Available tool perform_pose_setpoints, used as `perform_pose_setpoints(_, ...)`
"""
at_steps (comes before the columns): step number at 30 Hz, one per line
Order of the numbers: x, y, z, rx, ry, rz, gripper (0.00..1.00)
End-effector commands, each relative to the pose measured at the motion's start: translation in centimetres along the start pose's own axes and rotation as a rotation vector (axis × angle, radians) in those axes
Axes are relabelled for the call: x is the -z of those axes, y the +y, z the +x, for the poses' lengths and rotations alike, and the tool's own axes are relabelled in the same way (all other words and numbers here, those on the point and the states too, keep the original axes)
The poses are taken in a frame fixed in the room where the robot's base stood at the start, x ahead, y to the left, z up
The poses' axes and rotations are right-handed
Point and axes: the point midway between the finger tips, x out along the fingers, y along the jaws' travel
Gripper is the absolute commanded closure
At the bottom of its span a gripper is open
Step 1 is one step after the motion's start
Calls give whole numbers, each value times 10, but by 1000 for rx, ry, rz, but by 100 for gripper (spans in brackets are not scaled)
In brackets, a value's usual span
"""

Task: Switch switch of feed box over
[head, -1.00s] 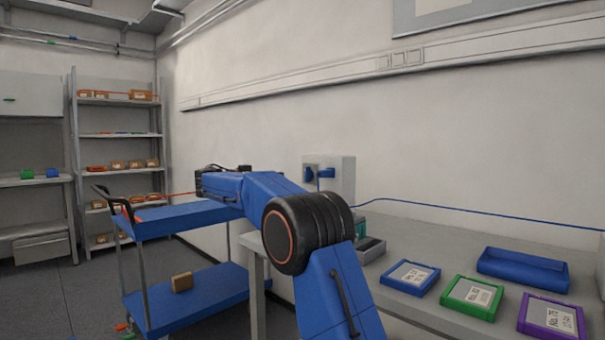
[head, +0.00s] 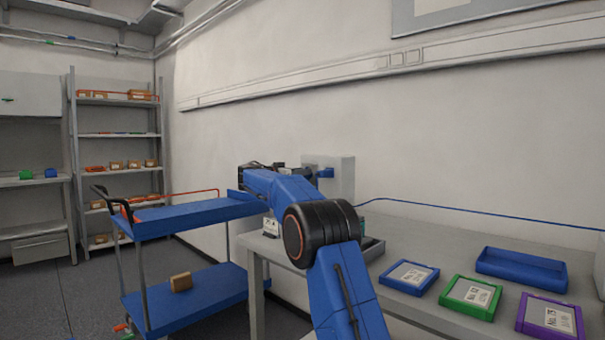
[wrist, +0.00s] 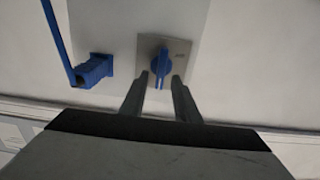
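The feed box is a light grey box on the wall; it shows in the head view (head: 343,178) and in the wrist view (wrist: 115,35). Its switch (wrist: 161,66) is a blue rotary knob on a pale square plate, with the knob's bar upright in the wrist view. My gripper (wrist: 161,85) is open, its two dark fingertips on either side of the knob's lower end. I cannot tell whether they touch it. In the head view my arm hides the switch and the gripper's fingers.
A blue plug (wrist: 95,70) with a blue cable sits on the box left of the switch. The blue cable (head: 450,206) runs right along the wall. The bench (head: 440,235) holds framed cards and a blue tray (head: 522,270). A blue cart (head: 190,215) stands left.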

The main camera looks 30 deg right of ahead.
Motion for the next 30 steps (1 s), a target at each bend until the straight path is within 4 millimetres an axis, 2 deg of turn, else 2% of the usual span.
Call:
perform_pose_setpoints(5,0,0,9,0,0,-1,71)
perform_pose_setpoints(13,0,0,10,1,0,-1,71)
perform_pose_setpoints(14,0,0,10,1,0,-1,76)
perform_pose_setpoints(17,0,0,10,1,0,-1,100)
perform_pose_setpoints(30,0,-1,10,0,0,-51,100)
